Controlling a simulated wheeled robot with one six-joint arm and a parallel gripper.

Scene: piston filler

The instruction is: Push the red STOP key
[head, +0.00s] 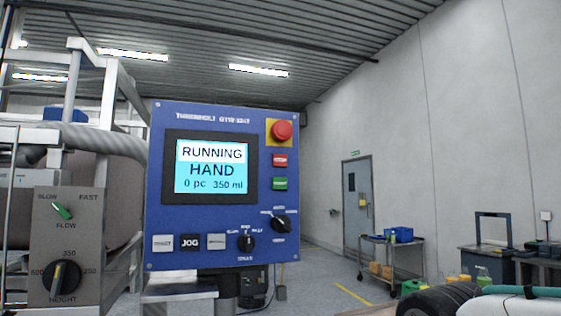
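The blue control panel (215,117) faces me, left of the middle of the head view. The screen (209,167) reads RUNNING, HAND, 0 pc, 350 ml. My gripper is not in view, and nothing covers the red key.
A row of keys, one marked JOG (190,243), and black rotary knobs (282,224) are lower on the panel. A grey box with FLOW and HEIGHT knobs (66,248) stands left. Part of my arm shows lower right.

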